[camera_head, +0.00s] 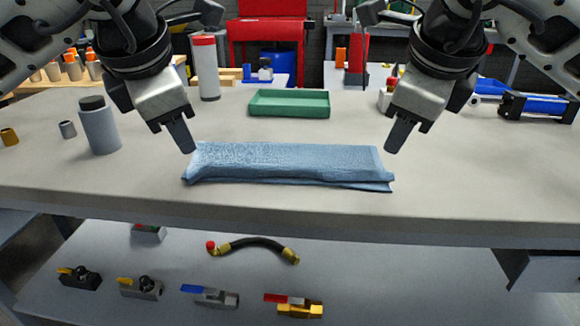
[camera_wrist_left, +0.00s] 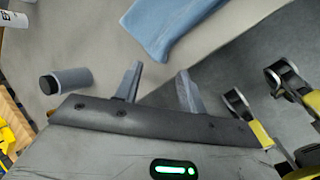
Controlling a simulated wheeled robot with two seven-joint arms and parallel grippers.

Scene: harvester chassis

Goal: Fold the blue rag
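The blue rag (camera_head: 285,163) lies on the workbench as a long, narrow strip running left to right. Layers show along its front edge and at its right end, so it is folded over at least once. One end of it shows at the top of the left wrist view (camera_wrist_left: 180,22). My left gripper (camera_head: 187,146) is at the rag's left end. In the left wrist view its two fingers (camera_wrist_left: 160,70) are spread with nothing between them, and the rag is beyond the tips. My right gripper (camera_head: 398,140) is just off the rag's right end; its finger gap is not clear.
A green tray (camera_head: 290,104) is behind the rag. A grey bottle (camera_head: 100,126) and small cylinders stand left, and a red-capped white bottle (camera_head: 205,68) stands behind. A blue cylinder part (camera_head: 540,106) lies far right. The bench front edge is close; valves lie on a shelf below.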

